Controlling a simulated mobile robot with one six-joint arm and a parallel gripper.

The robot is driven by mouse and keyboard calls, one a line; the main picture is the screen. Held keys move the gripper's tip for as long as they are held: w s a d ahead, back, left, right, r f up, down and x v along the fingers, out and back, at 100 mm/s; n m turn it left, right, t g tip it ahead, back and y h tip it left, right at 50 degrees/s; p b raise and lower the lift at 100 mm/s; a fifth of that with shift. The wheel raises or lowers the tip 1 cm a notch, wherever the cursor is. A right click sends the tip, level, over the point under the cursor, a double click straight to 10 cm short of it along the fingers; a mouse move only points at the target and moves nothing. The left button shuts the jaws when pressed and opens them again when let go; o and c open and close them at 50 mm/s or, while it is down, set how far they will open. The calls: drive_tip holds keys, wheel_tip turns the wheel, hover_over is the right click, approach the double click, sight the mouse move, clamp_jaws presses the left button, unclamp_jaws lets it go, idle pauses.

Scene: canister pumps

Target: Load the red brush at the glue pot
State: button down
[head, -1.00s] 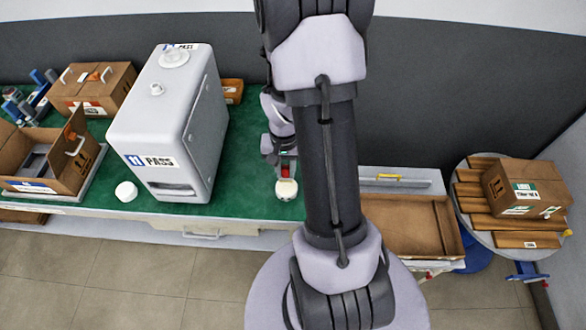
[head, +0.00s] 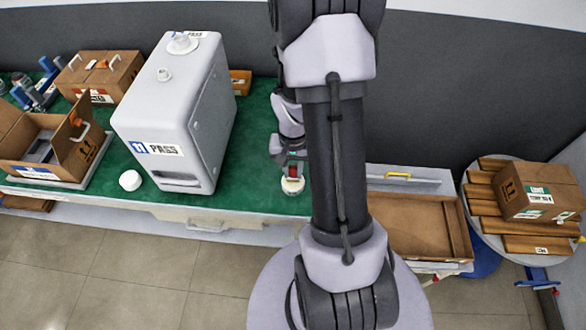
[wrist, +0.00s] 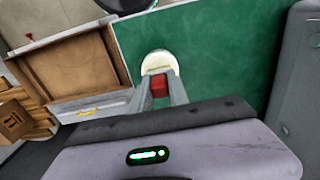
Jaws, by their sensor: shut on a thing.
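The red brush (wrist: 158,86) shows as a red block between the two fingers of my gripper (wrist: 160,92) in the wrist view. My gripper is shut on it. In the head view my gripper (head: 291,170) points down over the green bench top, with a little red between its fingers. The glue pot (wrist: 157,61), cream-white and round, lies just beyond the fingertips in the wrist view. In the head view the pot (head: 292,187) stands near the bench's front edge, right below the gripper. The brush's lower end is hidden, so I cannot tell whether it touches the glue.
A large grey canister machine (head: 172,115) marked PASS stands left of my gripper. A small white cap (head: 130,181) lies at its front left. An open carton (head: 50,150) is at far left. A brown tray (head: 412,250) is to the right. Green bench between machine and gripper is clear.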

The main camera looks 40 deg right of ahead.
drive_tip(key=shift+f+b, duration=0.55)
idle(1.3)
wheel_tip(320, 180, up, 7)
drive_tip(key=p, duration=0.5)
drive_tip(key=shift+r, duration=0.1)
idle(0.5)
